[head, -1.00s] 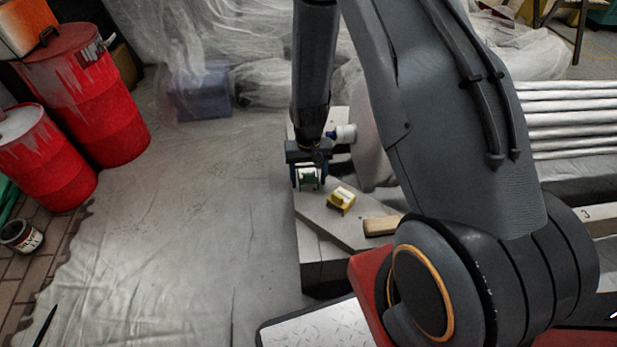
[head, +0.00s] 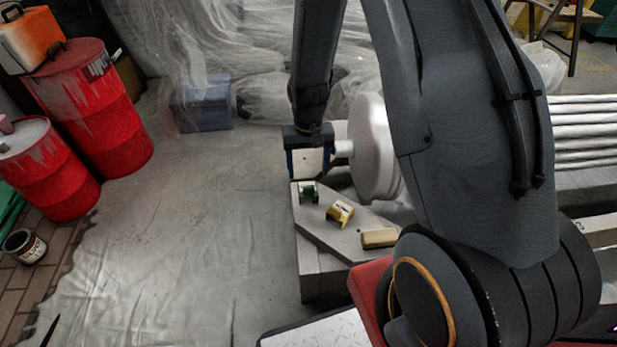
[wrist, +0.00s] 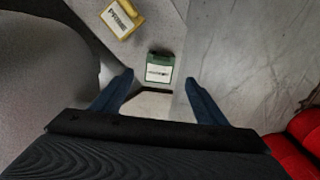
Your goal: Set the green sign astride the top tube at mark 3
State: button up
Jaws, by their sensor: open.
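The green sign (head: 308,192) is a small green piece with a white label. It stands on the grey slab (head: 318,238), near its left edge. In the wrist view the green sign (wrist: 160,68) lies just past and between my fingertips. My gripper (head: 309,176) is open and empty, above and slightly behind the sign. Its two blue fingers also show in the wrist view (wrist: 159,79). A pale bar (head: 603,230) at the far right carries a dark mark, partly hidden by my arm. I cannot tell whether it is the top tube.
A large white disc (head: 372,150) stands close right of my gripper. Pale tubes (head: 585,130) lie at right. Red drums (head: 90,105) stand left; the sheeted floor between is clear.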

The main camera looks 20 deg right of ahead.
jog(key=s+a+r+n, duration=0.1)
jog(key=s+a+r, duration=0.2)
jog(key=r, duration=0.6)
jog(key=s+a+r+n, duration=0.1)
jog(key=s+a+r, duration=0.25)
jog(key=r, duration=0.45)
jog(key=s+a+r+n, duration=0.1)
jog(key=s+r, duration=0.5)
jog(key=s, duration=0.3)
jog(key=s+a+r+n, duration=0.2)
jog(key=s+r, duration=0.4)
jog(key=s, duration=0.2)
jog(key=shift+s+a+r+n+y, duration=0.15)
jog(key=shift+s+a+n+y, duration=0.15)
jog(key=shift+s, duration=0.1)
jog(key=d+r+m+p, duration=0.3)
jog(key=d+r+p, duration=0.7)
jog(key=p, duration=1.1)
jog(key=shift+r, duration=0.95)
